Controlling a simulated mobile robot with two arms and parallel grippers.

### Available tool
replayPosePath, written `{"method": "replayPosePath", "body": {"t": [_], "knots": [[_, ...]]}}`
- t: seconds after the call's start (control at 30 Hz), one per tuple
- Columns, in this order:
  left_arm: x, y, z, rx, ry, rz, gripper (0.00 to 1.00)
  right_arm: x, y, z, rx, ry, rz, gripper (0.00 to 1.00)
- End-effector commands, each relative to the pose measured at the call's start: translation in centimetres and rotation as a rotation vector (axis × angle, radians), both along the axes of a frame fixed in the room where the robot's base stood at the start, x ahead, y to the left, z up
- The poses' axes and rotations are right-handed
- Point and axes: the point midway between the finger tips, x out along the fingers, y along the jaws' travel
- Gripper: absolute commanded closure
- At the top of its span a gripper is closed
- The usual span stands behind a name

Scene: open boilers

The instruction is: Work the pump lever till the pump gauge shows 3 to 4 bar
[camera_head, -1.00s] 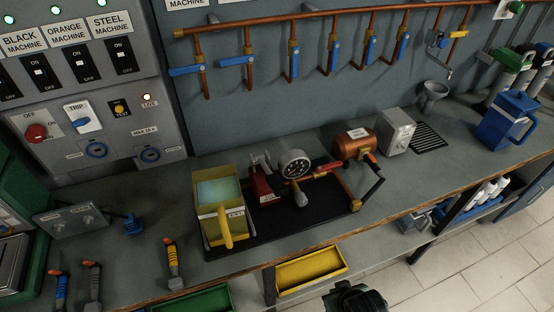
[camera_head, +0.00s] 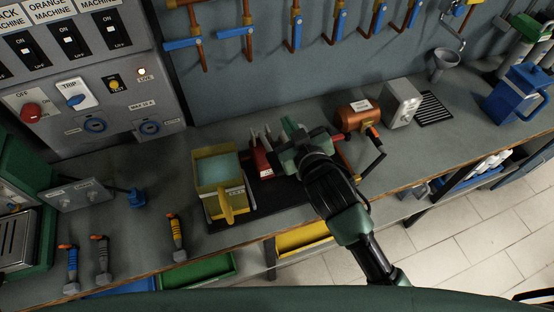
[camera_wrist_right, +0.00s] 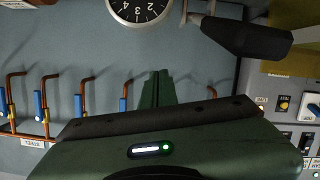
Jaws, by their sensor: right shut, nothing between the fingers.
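The red hand pump (camera_head: 262,162) stands on a black mat on the bench, beside the yellow tank (camera_head: 218,172). My right gripper (camera_head: 288,126) is over the pump in the head view and hides the gauge and lever there. In the right wrist view its green fingers (camera_wrist_right: 157,88) are shut and empty. That view shows the gauge (camera_wrist_right: 138,12) upside down, cut by the top edge; figures 1 to 4 show, but no needle that I can read. A dark grip on a metal rod, apparently the pump lever (camera_wrist_right: 245,38), is apart from the fingers, up and right. My left gripper is out of view.
A copper cylinder (camera_head: 357,116) and a grey box (camera_head: 401,105) stand right of the pump. A black-handled crank (camera_head: 373,165) juts out near my right arm. Several upright tools (camera_head: 177,235) stand on the left bench. Pipes with blue valve handles (camera_head: 236,44) line the wall.

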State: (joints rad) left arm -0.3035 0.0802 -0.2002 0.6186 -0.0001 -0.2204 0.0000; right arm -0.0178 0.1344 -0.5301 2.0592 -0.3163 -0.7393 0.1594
Motion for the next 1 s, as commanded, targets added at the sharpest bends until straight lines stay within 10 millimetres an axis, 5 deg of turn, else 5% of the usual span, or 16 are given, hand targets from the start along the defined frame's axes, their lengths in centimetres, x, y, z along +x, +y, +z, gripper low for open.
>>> {"method": "replayPosePath", "body": {"t": [0.3,0.6,0.83,1.0], "knots": [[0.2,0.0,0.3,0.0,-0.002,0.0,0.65,1.6,9.0,12.3,0.004,-0.416,0.228,1.0],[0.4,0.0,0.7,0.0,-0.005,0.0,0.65,-3.5,18.7,22.2,-0.036,-0.84,0.558,1.0],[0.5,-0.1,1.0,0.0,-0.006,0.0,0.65,-11.7,25.8,25.1,-0.143,-1.171,0.941,1.0],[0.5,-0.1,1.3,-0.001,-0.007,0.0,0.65,-18.5,29.0,21.8,-0.321,-1.376,1.347,1.0]]}}
